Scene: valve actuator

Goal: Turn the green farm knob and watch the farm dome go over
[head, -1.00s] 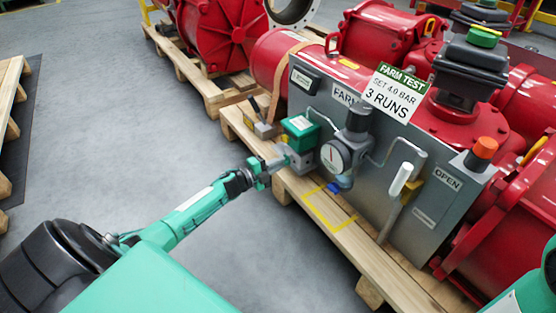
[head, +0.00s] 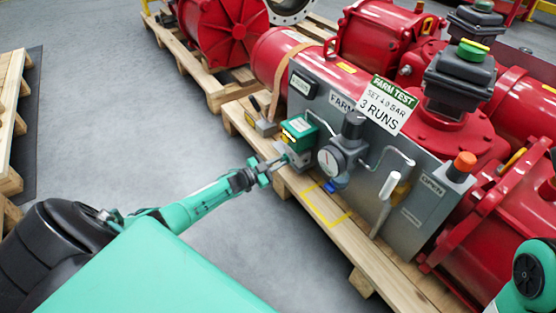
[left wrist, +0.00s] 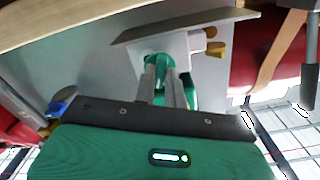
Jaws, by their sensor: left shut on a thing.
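My left gripper (head: 280,162) reaches the small valve block under a green box (head: 299,131) at the near left of the grey FARM panel (head: 322,115). In the left wrist view its two fingers (left wrist: 162,78) are shut on the green farm knob (left wrist: 157,61). The fingers cover part of the knob. The farm dome (head: 472,51), a green cap with a yellow bar on a black housing, stands above the red actuator at the upper right. My right gripper is out of view; only part of that arm shows at the lower right.
A pressure gauge (head: 333,160) and bent pipes stand close right of the knob. A white-handled lever (head: 389,186) and an orange-capped post (head: 463,164) are farther right. A wooden pallet (head: 352,252) edges the work.

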